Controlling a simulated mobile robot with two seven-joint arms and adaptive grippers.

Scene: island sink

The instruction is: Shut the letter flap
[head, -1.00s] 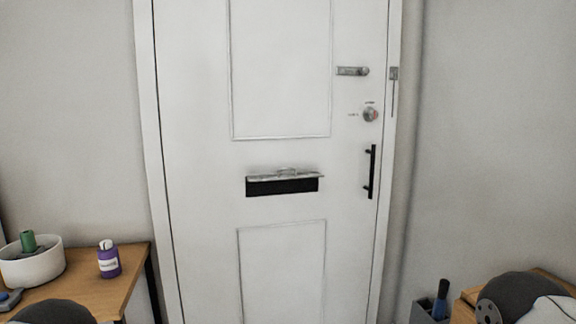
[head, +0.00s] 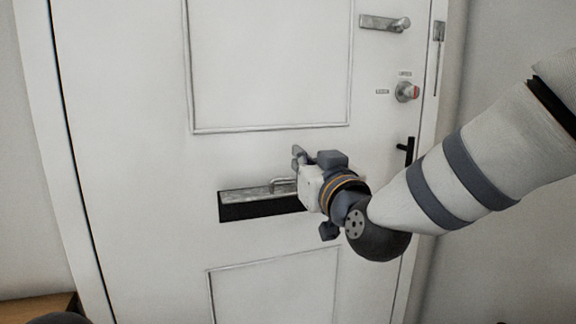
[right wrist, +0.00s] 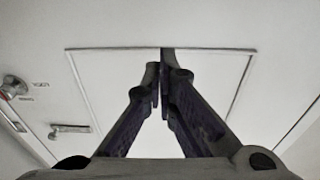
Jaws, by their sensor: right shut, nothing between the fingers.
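The letter flap (head: 240,194) is a grey metal plate with a small handle, on the white door (head: 130,180). It stands raised and sticks out, with the dark slot (head: 250,210) open below it. My right gripper (head: 299,157) is in front of the door, at the flap's right end and slightly above it, and hides that end. Its fingers are shut and empty, as the right wrist view (right wrist: 161,82) shows. Whether it touches the flap or door cannot be told. The flap does not show clearly in the right wrist view. My left gripper is not in view.
A door bar handle (head: 408,150) is partly hidden behind my right arm. Above it are a round knob (head: 406,92) and a metal latch (head: 385,23). A wooden table edge (head: 40,308) shows at lower left. The door left of the flap is clear.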

